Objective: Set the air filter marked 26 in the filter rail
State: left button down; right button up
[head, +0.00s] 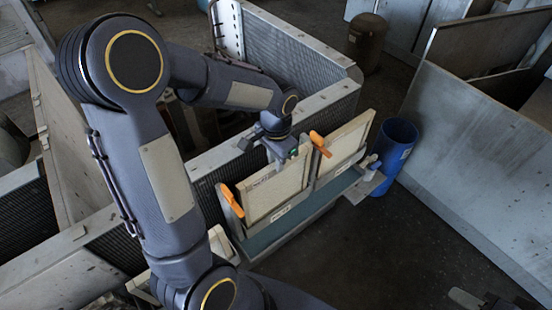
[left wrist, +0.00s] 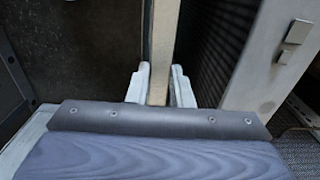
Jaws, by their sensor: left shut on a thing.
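A pale framed air filter (head: 275,191) stands upright at the left part of a rail-like shelf (head: 290,224). I cannot read its number. My left gripper (head: 284,151) is over its top edge. The left wrist view shows the two pale fingers (left wrist: 160,88) shut on the narrow filter edge (left wrist: 161,45). I cannot tell whether the filter's lower edge is fully seated. A second pale panel (head: 345,147) stands to the right in the same shelf. My right gripper (head: 468,299) shows only partly at the lower right edge; its jaws are unclear.
Orange clips (head: 231,201) and (head: 320,143) stand at the panel ends. A grey metal housing frame (head: 330,97) lies behind. A blue bin (head: 395,155) stands right of the shelf. Large metal sheets (head: 480,150) fill the right. The dark floor in front is open.

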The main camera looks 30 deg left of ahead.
pick_arm(q)
jog(key=shift+f, duration=0.1)
jog(key=shift+f+b, duration=0.65)
jog(key=shift+f, duration=0.1)
jog(key=shift+f+b, duration=0.45)
jog(key=shift+f, duration=0.3)
dwell(0.4)
jog(key=c, duration=0.7)
grip_release()
dwell(0.4)
